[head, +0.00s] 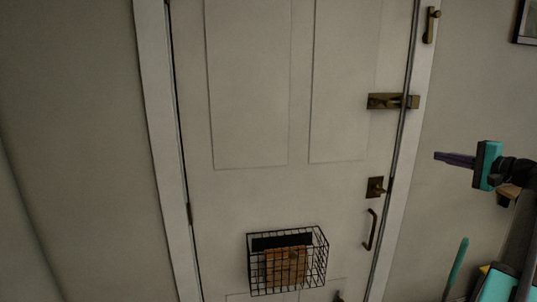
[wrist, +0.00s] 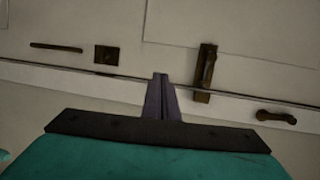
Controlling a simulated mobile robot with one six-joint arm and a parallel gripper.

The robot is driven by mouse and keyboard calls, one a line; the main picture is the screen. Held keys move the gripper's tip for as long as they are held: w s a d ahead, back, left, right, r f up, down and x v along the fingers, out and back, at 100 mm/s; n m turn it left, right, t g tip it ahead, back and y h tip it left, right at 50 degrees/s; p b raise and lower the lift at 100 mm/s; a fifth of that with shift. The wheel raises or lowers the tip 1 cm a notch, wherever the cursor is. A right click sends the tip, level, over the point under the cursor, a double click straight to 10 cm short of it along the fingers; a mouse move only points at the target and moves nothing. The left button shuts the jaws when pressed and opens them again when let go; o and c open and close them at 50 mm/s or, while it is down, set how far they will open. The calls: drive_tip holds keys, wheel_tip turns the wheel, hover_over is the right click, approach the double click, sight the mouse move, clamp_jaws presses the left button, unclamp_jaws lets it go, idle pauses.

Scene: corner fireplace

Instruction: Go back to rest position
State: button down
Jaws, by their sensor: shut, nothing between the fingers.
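My gripper (head: 455,159) is at the right side of the head view, pointing left toward the white door (head: 250,195). Its dark fingers are together with nothing between them. In the wrist view my gripper (wrist: 161,78) shows as closed fingers at the middle, seen against the door's edge and frame. The gripper appears apart from the door and its hardware.
The door carries a brass latch (head: 392,101), a lock plate (head: 375,187), a pull handle (head: 369,230) and a black wire basket (head: 318,262) holding a brown item. A picture frame (head: 527,22) hangs at upper right. Bare wall (head: 75,150) lies left.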

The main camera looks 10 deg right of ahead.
drive_tip(key=w+a+f+g+y, duration=0.1)
drive_tip(key=w+a+f, duration=0.2)
drive_tip(key=f, duration=0.5)
drive_tip(key=w+a+f+g, duration=0.2)
drive_tip(key=w+a+f, duration=0.15)
drive_tip(key=f, duration=0.35)
drive_tip(key=a+f+n+g, duration=0.25)
drive_tip(key=a+f, duration=0.55)
drive_tip(key=f, duration=0.4)
drive_tip(key=a+f+n+g+y, duration=0.1)
drive_tip(key=a+f+g, duration=0.2)
drive_tip(key=a+f, duration=0.8)
drive_tip(key=a+f+n+g, duration=0.15)
drive_tip(key=a+f, duration=0.45)
drive_tip(key=f, duration=0.8)
drive_tip(key=s+a+f+n+g+h, duration=0.1)
drive_tip(key=s+a+f+n+g, duration=0.15)
drive_tip(key=s+a+f, duration=0.65)
drive_tip(key=s+a+f+n+g, duration=0.2)
drive_tip(key=s+a+f+g, duration=0.2)
drive_tip(key=s+a+f, duration=0.45)
drive_tip(key=s+a+f+n+g+h, duration=0.2)
drive_tip(key=s+f, duration=0.4)
drive_tip(key=s, duration=0.4)
drive_tip(key=s+a+f+n+g+h, duration=0.2)
drive_tip(key=s+f, duration=0.4)
drive_tip(key=s, duration=0.3)
drive_tip(key=shift+s+f+n+g+h+b, duration=0.2)
drive_tip(key=shift+s+n+g+h+b, duration=0.35)
drive_tip(key=shift+n, duration=0.7)
